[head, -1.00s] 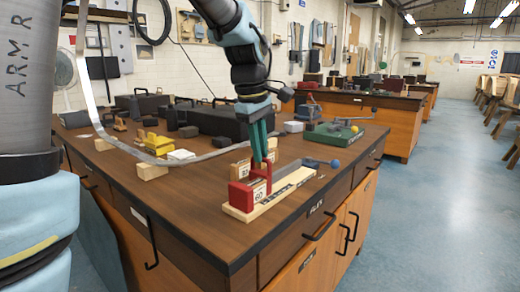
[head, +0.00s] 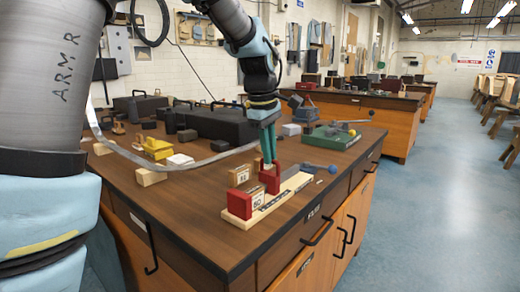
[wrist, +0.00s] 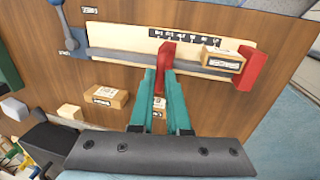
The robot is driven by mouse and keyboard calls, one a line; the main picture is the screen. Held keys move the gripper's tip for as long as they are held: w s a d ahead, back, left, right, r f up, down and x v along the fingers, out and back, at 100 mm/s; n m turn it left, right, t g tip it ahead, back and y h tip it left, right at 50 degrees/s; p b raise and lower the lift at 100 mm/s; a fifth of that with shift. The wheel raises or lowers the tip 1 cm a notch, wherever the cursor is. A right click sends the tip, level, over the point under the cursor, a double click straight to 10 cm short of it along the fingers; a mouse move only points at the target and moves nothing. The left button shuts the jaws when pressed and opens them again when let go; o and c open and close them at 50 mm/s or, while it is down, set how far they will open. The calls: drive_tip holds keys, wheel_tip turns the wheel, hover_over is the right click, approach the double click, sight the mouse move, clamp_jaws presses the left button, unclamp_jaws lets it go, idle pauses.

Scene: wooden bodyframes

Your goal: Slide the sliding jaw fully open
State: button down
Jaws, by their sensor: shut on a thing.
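The vise has a pale wooden base (head: 292,186) with a dark slotted rail and a printed scale. The red fixed jaw (head: 238,203) stands at its near left end; in the wrist view it is at the right end (wrist: 246,68). The red sliding jaw (head: 270,178) stands further along the rail; it also shows in the wrist view (wrist: 166,54). My gripper (head: 268,161) is shut on the sliding jaw from above, with teal fingers (wrist: 164,72) on either side. A labelled wooden block (wrist: 222,58) sits in the gap between the jaws, apart from the sliding jaw.
A blue ball-ended handle (head: 332,169) is at the vise's far end. Labelled wooden blocks lie beside the vise, including one in the head view (head: 239,174). A green-based device (head: 332,137) stands further back. The rail beyond the sliding jaw (wrist: 115,54) looks clear.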

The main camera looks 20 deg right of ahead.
drive_tip(key=w+d, duration=0.1)
drive_tip(key=d+p, duration=0.1)
drive_tip(key=d, duration=0.1)
drive_tip(key=shift+w, duration=0.4)
drive_tip(key=c, duration=0.9)
unclamp_jaws()
drive_tip(key=r, duration=0.3)
drive_tip(key=a+r, duration=0.1)
drive_tip(key=r, duration=0.3)
drive_tip(key=s+r+b, duration=0.1)
drive_tip(key=r, duration=0.2)
drive_tip(key=shift+s+a+r, duration=0.1)
drive_tip(key=shift+a+r, duration=0.2)
drive_tip(key=shift+a, duration=0.1)
drive_tip(key=shift+a, duration=0.1)
